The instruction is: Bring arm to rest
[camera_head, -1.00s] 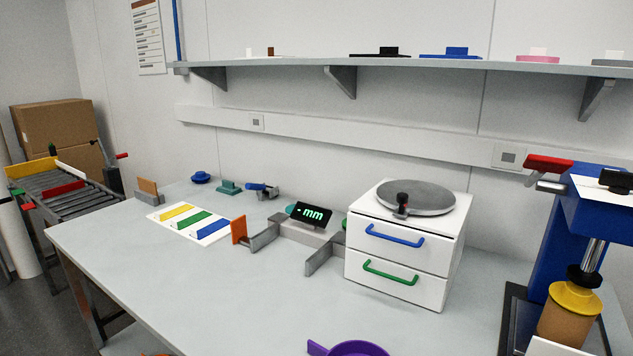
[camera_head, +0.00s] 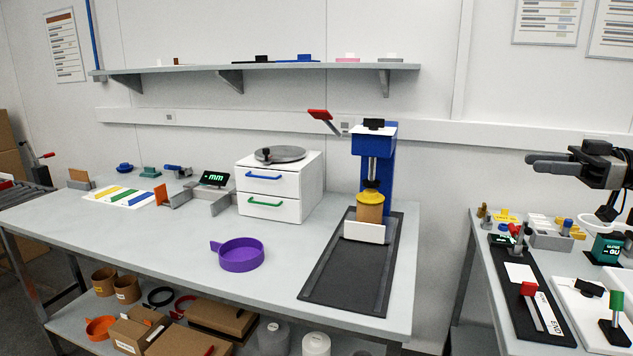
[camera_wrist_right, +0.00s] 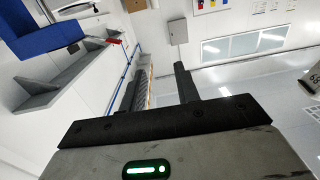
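My right gripper (camera_head: 535,162) is in the air at the right of the head view, its fingers pointing left, above the right-hand bench (camera_head: 483,268). In the right wrist view (camera_wrist_right: 164,72) its two dark fingers stand apart with an empty gap between them. It holds nothing and touches nothing that I can see. My left gripper and arm are not in the head view.
The right-hand bench carries a black mat (camera_head: 537,305) and several small fixtures. The main table (camera_head: 170,240) holds a white drawer unit (camera_head: 312,180), a purple round tray (camera_head: 241,259) and a blue press (camera_head: 381,145). A wall shelf (camera_head: 200,72) runs above. Open air lies left of the gripper.

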